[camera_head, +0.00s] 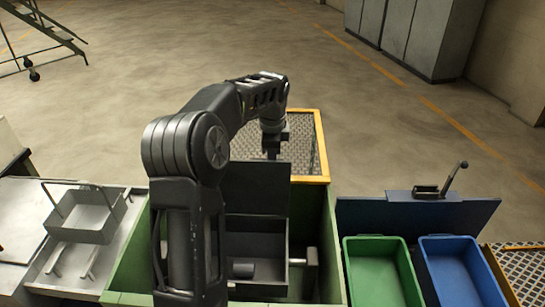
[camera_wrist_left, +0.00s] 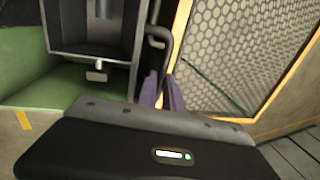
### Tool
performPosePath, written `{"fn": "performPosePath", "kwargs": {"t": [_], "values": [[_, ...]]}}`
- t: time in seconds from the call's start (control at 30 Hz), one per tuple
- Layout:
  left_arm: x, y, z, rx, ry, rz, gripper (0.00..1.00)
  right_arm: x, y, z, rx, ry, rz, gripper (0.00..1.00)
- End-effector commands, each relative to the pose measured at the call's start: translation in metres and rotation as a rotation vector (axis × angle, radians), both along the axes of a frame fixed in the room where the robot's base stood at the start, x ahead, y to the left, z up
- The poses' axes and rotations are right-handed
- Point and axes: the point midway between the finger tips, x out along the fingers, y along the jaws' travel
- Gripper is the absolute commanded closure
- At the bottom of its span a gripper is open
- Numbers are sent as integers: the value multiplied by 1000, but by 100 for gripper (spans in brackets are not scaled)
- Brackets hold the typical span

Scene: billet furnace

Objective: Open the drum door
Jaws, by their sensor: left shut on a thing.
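The drum (camera_head: 256,246) is a dark grey box inside a green housing (camera_head: 327,232). Its top is open, and a dark cylinder lies inside. The drum door (camera_head: 258,180) is a dark flat panel standing upright at the drum's far side. My left gripper (camera_head: 273,152) is at the door's far upper edge. In the left wrist view my left gripper's fingers (camera_wrist_left: 163,93) are shut on the dark bent handle (camera_wrist_left: 158,35) next to the open drum (camera_wrist_left: 92,28). The fingertips are partly hidden in the head view. My right gripper is out of view.
A yellow-framed mesh panel (camera_head: 312,145) lies behind the housing. A grey basket (camera_head: 88,216) stands at left. Green (camera_head: 375,272) and blue (camera_head: 455,270) bins stand at right, before a dark panel (camera_head: 420,214) with a lever.

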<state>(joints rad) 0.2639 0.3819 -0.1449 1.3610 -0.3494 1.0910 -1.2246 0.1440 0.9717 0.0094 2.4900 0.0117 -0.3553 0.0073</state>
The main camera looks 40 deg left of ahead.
Motion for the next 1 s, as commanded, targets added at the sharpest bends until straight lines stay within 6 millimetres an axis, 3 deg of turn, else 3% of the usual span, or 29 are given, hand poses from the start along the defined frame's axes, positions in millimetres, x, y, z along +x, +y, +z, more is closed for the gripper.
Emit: {"fn": "performPosePath", "kwargs": {"t": [0.23,0.27,0.5,0.83,1.0], "values": [[-1,1,-1,1,3,1,100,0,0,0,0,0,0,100],[-1,1,-1,1,3,1,87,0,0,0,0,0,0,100],[0,0,0,1,1,0,67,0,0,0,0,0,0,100],[0,0,3,1,-2,0,67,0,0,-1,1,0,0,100],[-3,-2,20,2,-4,0,67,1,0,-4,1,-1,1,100]]}}
